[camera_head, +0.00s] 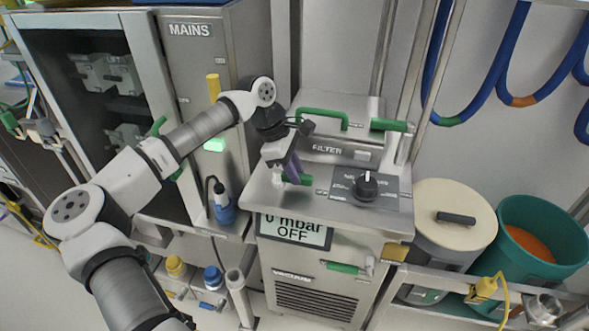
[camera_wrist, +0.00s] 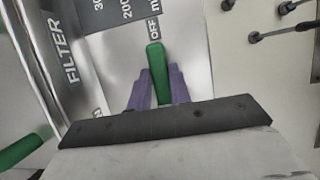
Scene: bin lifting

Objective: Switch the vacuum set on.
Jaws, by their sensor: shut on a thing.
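The vacuum set is a metal cabinet (camera_head: 265,195) with a black front grille. Its display (camera_head: 293,230) reads "0 mbar OFF". A control panel (camera_head: 395,186) on its top has a black knob (camera_head: 366,187) with small labels around it. My gripper (camera_head: 292,177), with purple fingers, is at the left part of the top, left of the knob and apart from it. In the wrist view my gripper (camera_wrist: 157,90) is shut on a green lever (camera_wrist: 155,62), beside the lettering "OFF". One end of the lever (camera_head: 306,180) shows in the head view; the fingers hide the rest.
A raised filter box (camera_head: 330,148) with green handles stands behind the panel. The "MAINS" cabinet (camera_head: 191,55) is at left. A lidded cream drum (camera_head: 440,205) and a teal bin (camera_head: 555,215) with orange contents stand at right. Blue hoses (camera_head: 500,60) hang at upper right.

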